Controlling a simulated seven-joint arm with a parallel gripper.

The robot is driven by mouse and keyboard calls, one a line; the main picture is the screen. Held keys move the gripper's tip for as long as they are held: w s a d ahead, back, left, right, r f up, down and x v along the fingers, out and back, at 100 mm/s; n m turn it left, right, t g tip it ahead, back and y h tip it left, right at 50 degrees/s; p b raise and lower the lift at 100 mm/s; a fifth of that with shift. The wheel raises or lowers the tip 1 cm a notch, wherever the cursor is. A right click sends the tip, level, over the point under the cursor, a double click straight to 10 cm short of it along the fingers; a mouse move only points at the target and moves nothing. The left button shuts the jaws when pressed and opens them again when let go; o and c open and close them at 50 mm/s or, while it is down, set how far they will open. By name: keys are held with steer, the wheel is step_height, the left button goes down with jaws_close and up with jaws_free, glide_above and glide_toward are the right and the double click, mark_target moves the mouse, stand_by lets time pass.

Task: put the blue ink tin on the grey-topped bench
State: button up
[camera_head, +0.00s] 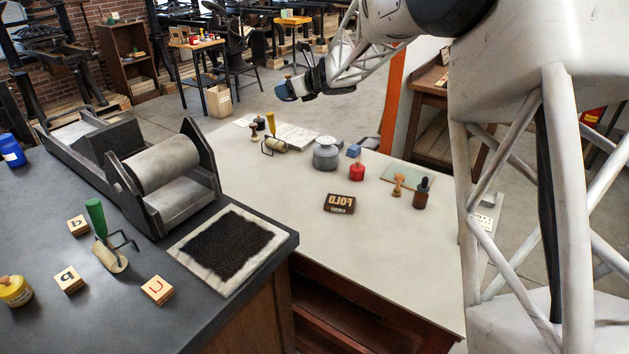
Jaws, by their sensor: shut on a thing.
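My gripper (302,87) is in the air beyond the far left end of the pale bench. It is shut on a small blue thing with a brown knob, which looks like the blue ink tin (284,93); it is small and partly hidden by the fingers. Two bench tops show: a dark grey-topped bench (210,320) at the left and a pale, off-white bench (400,262) in the middle. A blue can (12,150) also stands at the left edge of the dark top.
A proof press (160,175), inked pad (228,248), green-handled roller (97,215), letter blocks and yellow tin (15,291) occupy the dark top. The pale top holds a grey pot (326,153), red tin (356,171), FOLD block (339,203) and several stamps; its front is clear.

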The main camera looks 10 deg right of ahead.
steer(key=s+d+f, duration=0.4)
steer(key=d+f, duration=0.2)
steer(key=d, duration=0.3)
steer(key=s+d+f, duration=0.4)
steer(key=d+f, duration=0.2)
steer(key=d, duration=0.2)
steer(key=s+d+f, duration=0.4)
steer(key=d+f, duration=0.1)
steer(key=d, duration=0.4)
steer(key=s+d+f, duration=0.4)
steer(key=s+d, duration=0.1)
steer(key=s, duration=0.2)
steer(key=s+d+f, duration=0.5)
steer(key=s, duration=0.2)
steer(key=s+d+f, duration=0.4)
steer(key=s+d, duration=0.1)
steer(key=s, duration=0.2)
steer(key=shift+s+d+f, duration=0.1)
steer(key=shift+d+f, duration=0.05)
steer(key=shift+f, duration=0.1)
glide_above(443, 210)
steer(key=shift+f, duration=0.75)
steer(key=shift+f, duration=1.7)
steer(key=shift+f, duration=0.1)
